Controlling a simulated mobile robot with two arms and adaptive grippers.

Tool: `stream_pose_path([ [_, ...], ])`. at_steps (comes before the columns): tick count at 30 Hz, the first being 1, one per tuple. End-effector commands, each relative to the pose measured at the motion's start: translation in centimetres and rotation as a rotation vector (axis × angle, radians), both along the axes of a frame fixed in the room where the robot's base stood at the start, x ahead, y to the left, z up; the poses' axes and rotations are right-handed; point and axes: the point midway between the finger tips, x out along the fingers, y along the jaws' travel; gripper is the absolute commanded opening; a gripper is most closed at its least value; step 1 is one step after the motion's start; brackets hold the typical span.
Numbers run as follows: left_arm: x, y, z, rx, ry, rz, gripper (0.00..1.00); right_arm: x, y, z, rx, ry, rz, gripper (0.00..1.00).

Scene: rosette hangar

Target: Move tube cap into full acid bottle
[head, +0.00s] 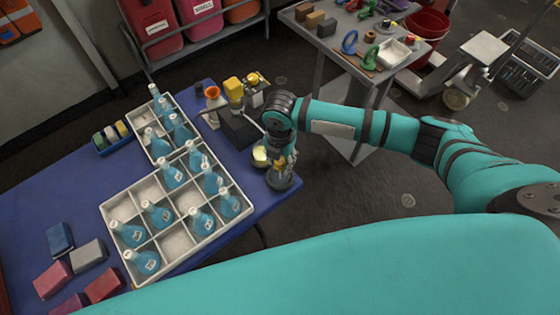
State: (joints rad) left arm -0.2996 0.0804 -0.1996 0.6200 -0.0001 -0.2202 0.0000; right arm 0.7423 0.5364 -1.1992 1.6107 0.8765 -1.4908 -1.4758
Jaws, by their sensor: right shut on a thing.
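Several blue-filled bottles with pale necks, one of them a blue bottle (201,221), stand in the compartments of a white divided tray (113,205) on the blue table. I cannot tell which one is the full acid bottle. My right gripper (281,170) points down at the table's right edge, to the right of the tray and apart from it. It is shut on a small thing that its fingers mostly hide. A yellowish bit shows at the fingers; I cannot tell if it is the tube cap. My left gripper is not in view.
A small pale-yellow cup (260,155) stands just left of my right gripper. An orange-topped bottle (213,97) and a dark device (239,128) stand behind. Coloured blocks (87,254) lie at the left. A grey cart (340,42) holds tools at the back.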

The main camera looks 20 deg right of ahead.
Motion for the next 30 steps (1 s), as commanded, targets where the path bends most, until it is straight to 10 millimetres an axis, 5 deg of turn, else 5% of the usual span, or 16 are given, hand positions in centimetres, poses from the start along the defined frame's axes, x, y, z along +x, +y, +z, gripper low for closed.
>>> stream_pose_path([
  [18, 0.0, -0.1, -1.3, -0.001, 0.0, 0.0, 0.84, 0.1, 0.1, 9.4, 0.002, -0.001, 0.001, 0.18],
  [30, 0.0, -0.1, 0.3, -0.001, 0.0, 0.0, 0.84, 0.0, 0.0, 11.4, 0.001, 0.001, 0.0, 0.18],
])
